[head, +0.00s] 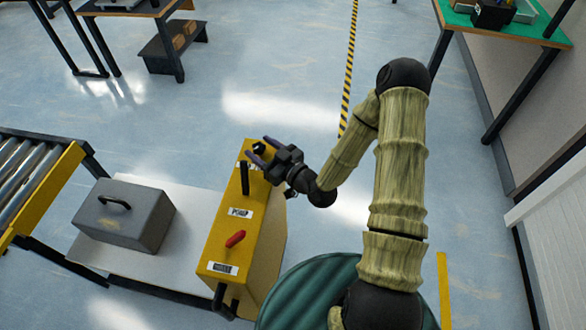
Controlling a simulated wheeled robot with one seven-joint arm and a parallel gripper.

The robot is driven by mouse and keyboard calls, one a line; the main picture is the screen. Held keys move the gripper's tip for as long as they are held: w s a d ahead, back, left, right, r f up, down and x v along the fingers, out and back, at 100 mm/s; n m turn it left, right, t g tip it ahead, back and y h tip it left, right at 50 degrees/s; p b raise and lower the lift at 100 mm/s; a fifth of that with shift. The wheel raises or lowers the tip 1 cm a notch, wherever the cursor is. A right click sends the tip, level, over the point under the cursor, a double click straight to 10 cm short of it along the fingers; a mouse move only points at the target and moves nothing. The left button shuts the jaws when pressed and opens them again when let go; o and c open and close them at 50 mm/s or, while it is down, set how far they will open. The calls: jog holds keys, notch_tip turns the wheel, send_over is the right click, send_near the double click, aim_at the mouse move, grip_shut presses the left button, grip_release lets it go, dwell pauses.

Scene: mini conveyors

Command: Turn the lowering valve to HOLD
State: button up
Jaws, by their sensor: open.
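A yellow pump unit (222,255) stands on a light platform, with a label reading PUMP on its top. A small black knob (259,147) sits at its far end, beside a white label partly hidden by my gripper. My gripper (259,150) is open, its two dark purple fingers reaching left over that far end, one on each side of the knob. I cannot tell whether they touch it. A red lever (235,239) lies slanted on the near part of the top. No HOLD marking is readable, so the valve's setting cannot be told.
A grey case (125,215) with a black handle sits on the platform (190,205) left of the pump unit. A roller conveyor (60,185) with a yellow rail is at far left. A green-topped table (460,20) stands upper right. The floor beyond the pump is clear.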

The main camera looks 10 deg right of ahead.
jog(key=p+v, duration=0.5)
jog(key=v, duration=1)
jog(key=shift+s+d, duration=0.2)
jog(key=shift+s, duration=0.05)
jog(key=shift+w+r, duration=0.1)
jog(key=w+d+r+m+g+h+p, duration=0.1)
jog(key=w+d+r+g+h+p, duration=0.2)
jog(key=d+r+g+h+p, duration=0.55)
jog(key=s+a+r+m+g+h, duration=0.1)
jog(key=s+a+r+m, duration=0.1)
jog(key=r, duration=0.5)
jog(key=s+a+r+m+g+h, duration=0.2)
jog(key=s+r+m, duration=0.2)
jog(key=s+r, duration=0.2)
jog(key=shift+s+r+m, duration=0.3)
jog(key=shift+r+m, duration=0.1)
jog(key=shift+r, duration=0.25)
